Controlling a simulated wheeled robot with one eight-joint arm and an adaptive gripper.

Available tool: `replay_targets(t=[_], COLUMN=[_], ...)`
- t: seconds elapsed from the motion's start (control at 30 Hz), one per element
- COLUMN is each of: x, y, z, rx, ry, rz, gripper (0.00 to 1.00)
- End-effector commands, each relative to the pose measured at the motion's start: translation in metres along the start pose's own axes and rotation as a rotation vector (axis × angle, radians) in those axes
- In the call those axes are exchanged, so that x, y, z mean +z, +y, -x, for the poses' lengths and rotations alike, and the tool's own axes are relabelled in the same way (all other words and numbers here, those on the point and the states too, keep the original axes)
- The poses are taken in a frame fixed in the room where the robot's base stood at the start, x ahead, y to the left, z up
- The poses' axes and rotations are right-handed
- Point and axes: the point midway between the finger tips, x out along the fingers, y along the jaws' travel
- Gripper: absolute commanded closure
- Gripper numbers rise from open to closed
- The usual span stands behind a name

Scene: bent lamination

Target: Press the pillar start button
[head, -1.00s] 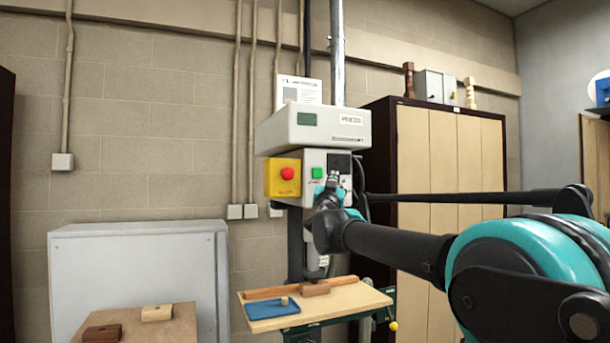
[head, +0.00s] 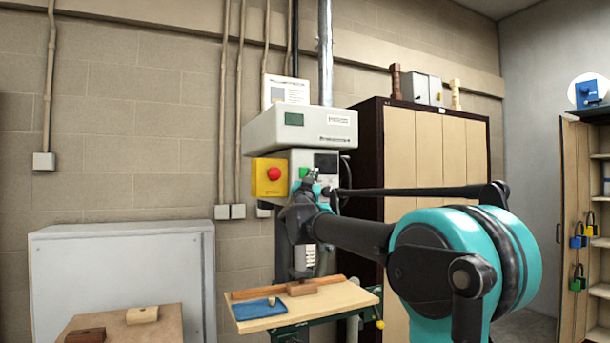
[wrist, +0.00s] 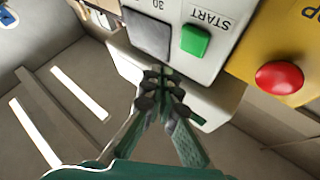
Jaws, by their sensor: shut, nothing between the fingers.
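The green START button (wrist: 195,40) is on the pale front panel of the pillar machine, its label upside down in the wrist view. In the head view the button (head: 304,172) shows small, just right of the yellow stop box. My gripper (wrist: 160,88) is shut and empty, its fingertips together below and left of the button in the wrist view. They look apart from the button, though the exact gap is hard to tell. In the head view my gripper (head: 312,180) is in front of the panel, overlapping its lower part near the button.
A red stop button (head: 274,174) on a yellow box (head: 262,186) is close beside the green one. A dark display (wrist: 148,32) is on its other side. Below is a wooden worktable (head: 345,297) with a blue tray (head: 258,309). A tall cabinet (head: 425,150) stands right.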

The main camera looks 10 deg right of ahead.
Motion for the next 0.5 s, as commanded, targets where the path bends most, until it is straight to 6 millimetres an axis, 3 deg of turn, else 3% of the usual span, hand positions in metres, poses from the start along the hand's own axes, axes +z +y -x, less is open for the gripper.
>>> replay_targets(t=[0.2,0.5], x=[0.013,0.019], y=[-0.013,-0.019], z=[-0.018,-0.026], rx=[0.0,0.0], ry=[0.0,0.0], rz=[0.0,0.0], gripper=[1.0,1.0])
